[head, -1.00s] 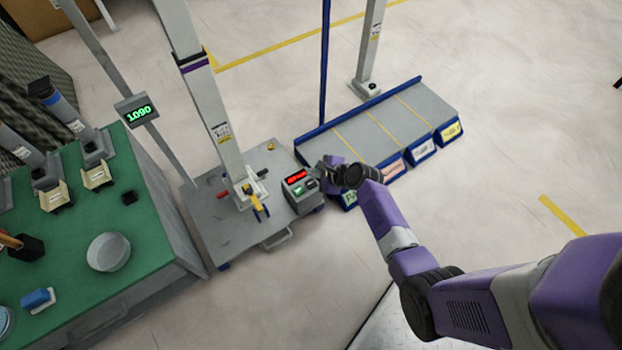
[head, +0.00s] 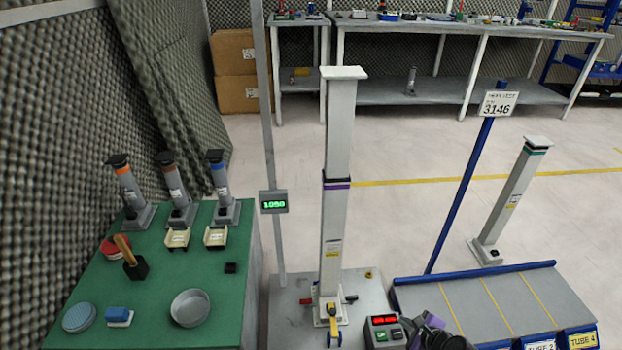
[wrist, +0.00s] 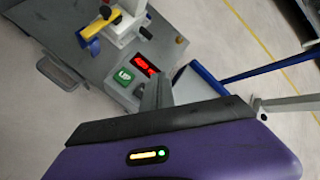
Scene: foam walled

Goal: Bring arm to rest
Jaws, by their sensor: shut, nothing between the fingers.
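My arm's purple and black end with my gripper (head: 428,330) shows at the bottom edge of the head view, just right of the control box (head: 384,332). In the wrist view my gripper's grey fingers (wrist: 157,92) are together, with nothing between them. They reach over the near side of the control box (wrist: 133,82), which has a green UP button (wrist: 125,77) and a red display. I cannot tell whether the fingers touch the box. Most of my arm is out of the head view.
A grey platform (head: 285,318) carries a tall column (head: 335,225). A green table (head: 160,270) with a round dish (head: 190,307) stands left. A blue-edged grey rack (head: 480,300) with labelled bins stands right. Open floor (head: 410,220) lies behind, before the back benches (head: 430,88).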

